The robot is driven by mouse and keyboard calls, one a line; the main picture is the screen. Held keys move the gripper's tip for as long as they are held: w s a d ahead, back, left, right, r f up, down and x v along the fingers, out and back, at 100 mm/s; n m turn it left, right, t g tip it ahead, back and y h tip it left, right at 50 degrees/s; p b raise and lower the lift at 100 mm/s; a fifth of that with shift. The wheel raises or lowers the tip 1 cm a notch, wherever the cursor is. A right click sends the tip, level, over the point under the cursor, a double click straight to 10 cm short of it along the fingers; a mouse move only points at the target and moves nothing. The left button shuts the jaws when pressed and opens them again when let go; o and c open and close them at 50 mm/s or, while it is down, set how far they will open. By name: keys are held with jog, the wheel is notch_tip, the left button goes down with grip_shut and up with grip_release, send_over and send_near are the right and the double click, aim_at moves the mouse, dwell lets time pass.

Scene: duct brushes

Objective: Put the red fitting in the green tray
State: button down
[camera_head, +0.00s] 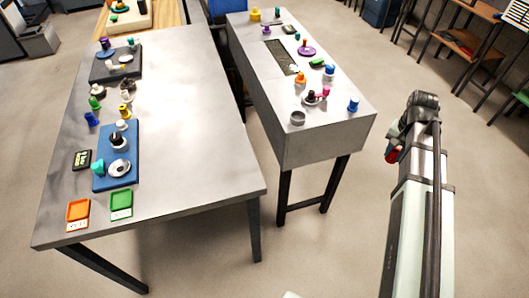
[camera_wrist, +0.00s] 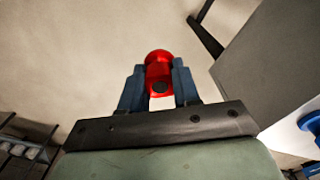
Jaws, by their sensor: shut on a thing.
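The red fitting (camera_wrist: 158,68) is between the two dark blue fingers of my gripper (camera_wrist: 159,88) in the wrist view, and the gripper is shut on it. In the head view the red fitting (camera_head: 393,154) shows small at the end of my arm, held over open floor right of the grey bench, with my gripper (camera_head: 393,148) partly hidden by the wrist. The green tray (camera_head: 121,205) lies near the front edge of the left table, far from the gripper. It looks empty apart from a pale label at its front.
An orange tray (camera_head: 78,211) lies left of the green tray. A blue board (camera_head: 129,180) with several fittings is behind them, beside a small black display (camera_head: 81,160). The grey bench (camera_head: 325,140) with several coloured parts stands between my arm and the left table (camera_head: 195,130).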

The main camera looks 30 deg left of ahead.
jog(key=w+a+r+m, duration=0.1)
jog(key=w+a+r, duration=0.3)
jog(key=a, duration=0.6)
jog(key=s+a+r, duration=0.1)
jog(key=a, duration=0.5)
jog(key=s+a+r+n, duration=0.1)
jog(key=s+a, duration=0.1)
jog(key=a, duration=0.5)
jog(key=s+a+r+n, duration=0.1)
jog(key=s+a, duration=0.1)
jog(key=a, duration=0.5)
jog(key=shift+s, duration=0.1)
jog(key=s+a+r+n, duration=0.3)
jog(key=s+a+n, duration=0.3)
jog(key=s+a, duration=2.15)
jog(key=n, duration=0.4)
send_over(122, 200)
jog(key=shift+f, duration=4.05)
jog(key=shift+f, duration=0.55)
